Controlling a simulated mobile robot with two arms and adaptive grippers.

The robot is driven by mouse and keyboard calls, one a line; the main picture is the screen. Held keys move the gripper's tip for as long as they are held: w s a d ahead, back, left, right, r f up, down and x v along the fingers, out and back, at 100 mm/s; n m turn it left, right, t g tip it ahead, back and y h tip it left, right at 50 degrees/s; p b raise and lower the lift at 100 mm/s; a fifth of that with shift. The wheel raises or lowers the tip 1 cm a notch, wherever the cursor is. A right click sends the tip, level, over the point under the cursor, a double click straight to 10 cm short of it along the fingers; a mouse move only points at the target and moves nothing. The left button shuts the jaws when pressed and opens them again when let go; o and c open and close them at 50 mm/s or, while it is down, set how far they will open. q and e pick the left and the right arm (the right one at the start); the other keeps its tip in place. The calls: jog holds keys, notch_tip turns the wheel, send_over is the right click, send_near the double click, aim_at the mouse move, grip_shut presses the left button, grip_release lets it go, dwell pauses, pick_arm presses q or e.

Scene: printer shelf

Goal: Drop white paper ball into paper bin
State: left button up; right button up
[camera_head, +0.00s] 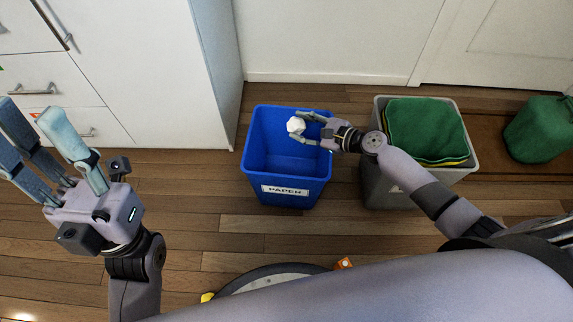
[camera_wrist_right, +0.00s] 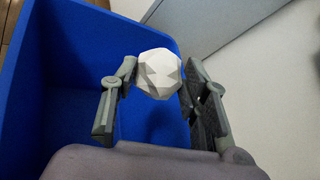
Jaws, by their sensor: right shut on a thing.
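The white paper ball (camera_head: 295,125) is a faceted white lump, also seen in the right wrist view (camera_wrist_right: 158,74). My right gripper (camera_head: 300,127) is shut on it, with one finger on each side. The ball is over the open top of the blue paper bin (camera_head: 287,198), which has a white "PAPER" label on its front. In the right wrist view the bin's blue wall (camera_wrist_right: 60,60) shows behind and below the ball. My left gripper (camera_head: 48,152) is raised at the left, with its fingers spread and nothing between them.
A grey bin (camera_head: 377,188) with green cloth (camera_head: 425,130) in it stands right of the paper bin. A green bag-like object (camera_head: 538,128) is at the far right. A white cabinet (camera_head: 150,70) stands behind left. A round dark-rimmed object (camera_head: 270,278) is partly hidden by my body.

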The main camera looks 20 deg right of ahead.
jog(key=o, duration=0.8)
jog(key=shift+o, duration=0.2)
jog(key=shift+s+d, duration=0.1)
jog(key=shift+s+d+r, duration=0.1)
jog(key=shift+s+d, duration=0.1)
jog(key=shift+s, duration=0.05)
jog(key=v, duration=1.1)
jog(key=shift+r, duration=0.2)
